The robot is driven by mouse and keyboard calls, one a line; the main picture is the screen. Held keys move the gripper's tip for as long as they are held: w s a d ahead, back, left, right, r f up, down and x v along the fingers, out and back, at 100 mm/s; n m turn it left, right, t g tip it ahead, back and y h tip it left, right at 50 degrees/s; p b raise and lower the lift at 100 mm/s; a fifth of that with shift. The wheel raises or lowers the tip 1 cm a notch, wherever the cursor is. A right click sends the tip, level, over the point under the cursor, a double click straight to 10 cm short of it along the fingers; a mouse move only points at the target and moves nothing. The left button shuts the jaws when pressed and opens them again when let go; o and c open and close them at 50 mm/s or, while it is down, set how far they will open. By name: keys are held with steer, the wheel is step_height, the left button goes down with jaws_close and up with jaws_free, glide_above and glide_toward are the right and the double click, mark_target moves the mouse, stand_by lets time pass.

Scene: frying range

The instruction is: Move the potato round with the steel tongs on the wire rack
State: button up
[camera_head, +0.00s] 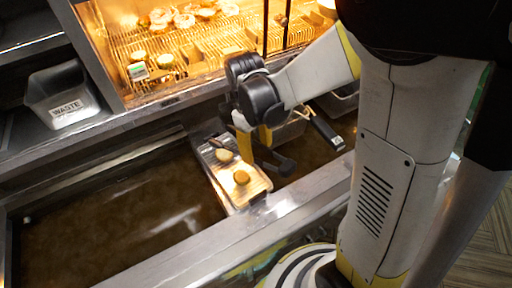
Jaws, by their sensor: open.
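A narrow metal rack or tray (256,191) lies across the dark oil vat. Two yellow-brown potato rounds lie on it, one nearer its middle (224,156) and one toward its front end (241,177). A small dark object lies at the rack's far end; I cannot tell whether it is part of the steel tongs, which I cannot make out clearly. My gripper (271,163) points down just right of the rack, its dark fingers apart, with nothing visible between them. My wrist hides part of the area behind it.
A lit warming bay with a wire grid (190,45) holds several fried pieces at the back. A grey waste bin (62,94) stands at the left. A basket with a dark handle (327,131) is right of my gripper. The vat's steel front edge (190,245) runs nearest me.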

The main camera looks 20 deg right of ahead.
steer(key=shift+f+b, duration=3.85)
steer(key=shift+f, duration=1.1)
steer(key=c, duration=0.8)
step_height(320, 180, up, 12)
steer(key=p, duration=0.8)
steer(key=shift+p, duration=0.35)
steer(key=shift+c, duration=0.2)
steer(key=shift+r, duration=0.1)
